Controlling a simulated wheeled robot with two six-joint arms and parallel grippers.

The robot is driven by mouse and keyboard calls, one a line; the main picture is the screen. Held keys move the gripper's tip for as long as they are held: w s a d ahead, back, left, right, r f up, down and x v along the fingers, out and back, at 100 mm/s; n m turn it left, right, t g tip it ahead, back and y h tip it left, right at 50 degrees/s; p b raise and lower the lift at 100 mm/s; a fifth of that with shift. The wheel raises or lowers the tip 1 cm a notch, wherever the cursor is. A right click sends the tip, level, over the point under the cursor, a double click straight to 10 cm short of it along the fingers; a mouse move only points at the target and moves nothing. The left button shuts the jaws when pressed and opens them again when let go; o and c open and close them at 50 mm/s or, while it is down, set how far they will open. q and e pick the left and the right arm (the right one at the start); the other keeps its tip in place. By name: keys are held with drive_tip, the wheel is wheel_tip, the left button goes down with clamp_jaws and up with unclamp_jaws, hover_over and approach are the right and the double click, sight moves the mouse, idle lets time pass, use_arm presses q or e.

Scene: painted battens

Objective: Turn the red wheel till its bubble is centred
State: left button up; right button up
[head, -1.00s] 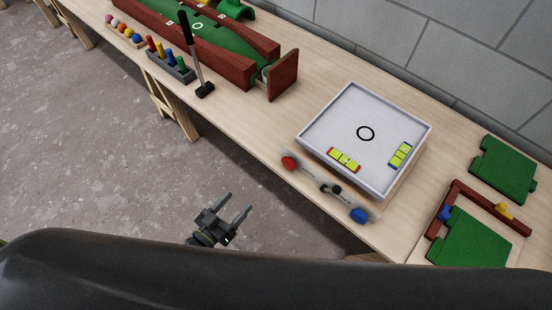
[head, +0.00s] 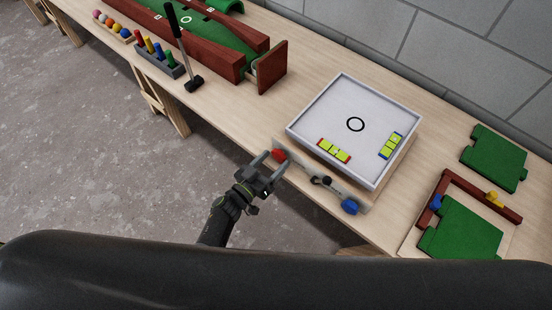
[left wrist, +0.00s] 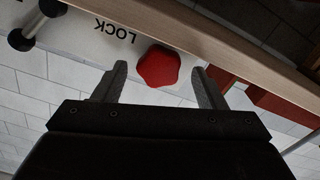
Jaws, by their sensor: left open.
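The red wheel (head: 279,155) is a small lobed knob at the left end of the pale front panel (head: 331,186) below the white tilt tray (head: 357,101). In the left wrist view the red wheel (left wrist: 158,67) shows just beyond and between the fingertips. My left gripper (head: 273,164) is open, with its fingers pointing at the wheel; I cannot tell whether they touch it. A yellow-green bubble vial with red ends (head: 334,150) and one with blue ends (head: 390,146) sit on the tray; their bubbles are too small to judge. My right gripper is not in view.
A blue wheel (head: 349,206) and a black lock knob (head: 326,181) share the panel. Green boards (head: 492,158) lie right. A mallet (head: 194,83), a peg block (head: 165,62) and a green-and-red ramp (head: 230,42) stand left. Bare bench lies between ramp and tray.

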use_arm(q)
drive_tip(key=shift+x, duration=0.95)
drive_tip(key=shift+c, duration=0.2)
drive_tip(key=c, duration=1)
drive_tip(key=shift+o, duration=0.2)
drive_tip(key=shift+m, duration=0.3)
drive_tip(key=m, duration=0.2)
drive_tip(key=shift+m, duration=2.1)
